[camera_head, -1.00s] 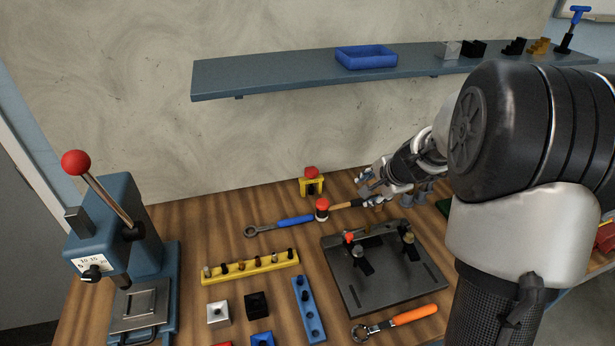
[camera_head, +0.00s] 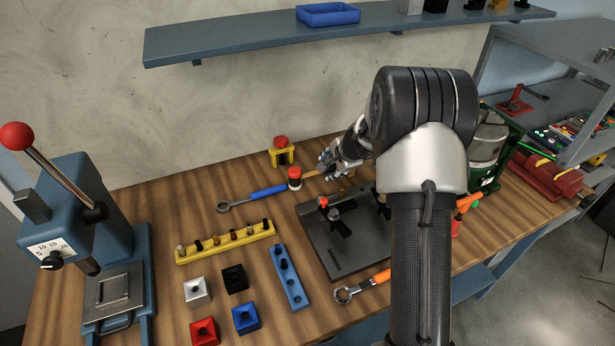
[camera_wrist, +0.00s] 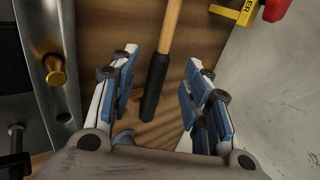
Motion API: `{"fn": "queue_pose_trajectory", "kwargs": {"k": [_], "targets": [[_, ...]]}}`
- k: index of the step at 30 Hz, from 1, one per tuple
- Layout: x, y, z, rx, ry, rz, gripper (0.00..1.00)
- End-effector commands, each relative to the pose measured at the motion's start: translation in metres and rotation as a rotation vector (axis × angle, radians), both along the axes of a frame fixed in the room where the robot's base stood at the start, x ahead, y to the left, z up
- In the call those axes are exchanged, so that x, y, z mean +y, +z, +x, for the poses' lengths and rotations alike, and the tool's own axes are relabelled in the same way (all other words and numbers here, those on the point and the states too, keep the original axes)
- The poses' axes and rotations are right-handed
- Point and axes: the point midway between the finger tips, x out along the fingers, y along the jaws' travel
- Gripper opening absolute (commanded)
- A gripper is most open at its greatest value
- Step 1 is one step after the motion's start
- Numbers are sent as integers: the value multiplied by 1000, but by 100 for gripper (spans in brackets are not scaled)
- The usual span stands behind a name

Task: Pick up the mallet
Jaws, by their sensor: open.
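The mallet lies on the wooden bench, with its red-and-white head (camera_head: 295,178) showing in the head view and its light wooden handle pointing right toward my gripper. In the wrist view the wooden handle (camera_wrist: 171,28) ends in a black grip (camera_wrist: 155,85) that lies between my fingers in the picture. My gripper (camera_wrist: 160,68) is open, one blue-padded finger on each side of the handle. I cannot tell how far the fingertips are above it. In the head view my gripper (camera_head: 328,168) is right of the mallet head, and my arm hides part of the handle.
A blue-handled wrench (camera_head: 266,191) lies just left of the mallet head. A yellow stand (camera_head: 282,158) with a red top is behind it. A dark fixture plate (camera_head: 325,242) is in front. A wall shelf (camera_head: 230,41) runs above.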

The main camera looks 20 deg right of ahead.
Motion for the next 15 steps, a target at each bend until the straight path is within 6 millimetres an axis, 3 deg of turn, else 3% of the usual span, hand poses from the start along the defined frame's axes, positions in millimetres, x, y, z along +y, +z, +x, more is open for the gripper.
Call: {"fn": "queue_pose_trajectory", "kwargs": {"k": [8, 15], "targets": [[-5, -33, 24, 3, 1, 1, 44], [-5, -36, 28, 1, 1, -1, 44]]}}
